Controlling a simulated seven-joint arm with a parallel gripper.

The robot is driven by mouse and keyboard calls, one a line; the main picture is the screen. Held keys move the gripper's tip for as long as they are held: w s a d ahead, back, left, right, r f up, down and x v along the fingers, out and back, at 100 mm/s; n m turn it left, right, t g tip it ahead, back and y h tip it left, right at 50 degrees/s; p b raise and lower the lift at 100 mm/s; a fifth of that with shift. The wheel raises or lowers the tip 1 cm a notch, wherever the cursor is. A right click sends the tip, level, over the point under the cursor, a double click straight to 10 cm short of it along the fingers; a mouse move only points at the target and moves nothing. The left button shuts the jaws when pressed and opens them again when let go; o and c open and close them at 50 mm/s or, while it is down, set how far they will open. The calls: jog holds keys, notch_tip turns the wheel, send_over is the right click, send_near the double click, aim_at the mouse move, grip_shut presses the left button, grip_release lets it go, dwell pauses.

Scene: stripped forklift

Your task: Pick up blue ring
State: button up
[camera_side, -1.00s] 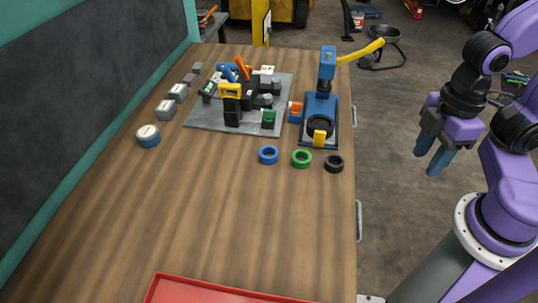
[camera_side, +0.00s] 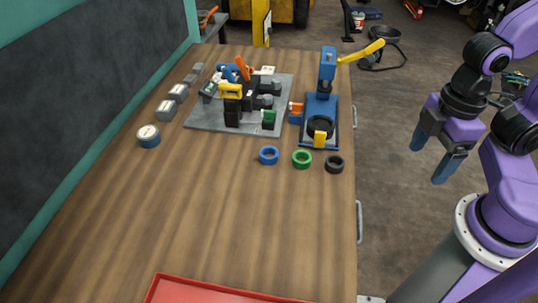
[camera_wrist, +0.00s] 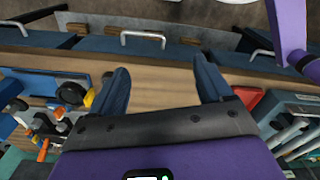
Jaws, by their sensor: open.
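The blue ring (camera_side: 268,155) lies flat on the wooden table in the side view, at the left of a row of three rings. A green ring (camera_side: 302,159) and a black ring (camera_side: 335,164) lie to its right. My gripper (camera_side: 433,164) hangs off the table's right side, far from the rings, with its two blue fingers spread and nothing between them. In the wrist view, the two fingers of my gripper (camera_wrist: 166,88) are wide apart over the table edge. I cannot make out the blue ring in the wrist view.
A blue press (camera_side: 321,105) with a yellow lever stands behind the rings. A grey plate (camera_side: 200,119) carrying several parts is left of it. A round gauge (camera_side: 148,136) and grey blocks line the left edge. A red tray (camera_side: 215,290) sits at the front. The middle table is clear.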

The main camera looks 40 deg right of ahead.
jog(key=w+a+r+m, duration=0.2)
jog(key=w+a+m, duration=0.4)
jog(key=w+m, duration=0.2)
jog(key=m, duration=2.7)
send_over(266, 149)
jog(key=s+a, duration=0.1)
jog(key=f, duration=1.2)
jog(key=shift+s+a+f, duration=0.15)
jog(key=shift+s+f, duration=0.05)
jog(key=shift+f, duration=2.7)
jog(key=c, duration=1.1)
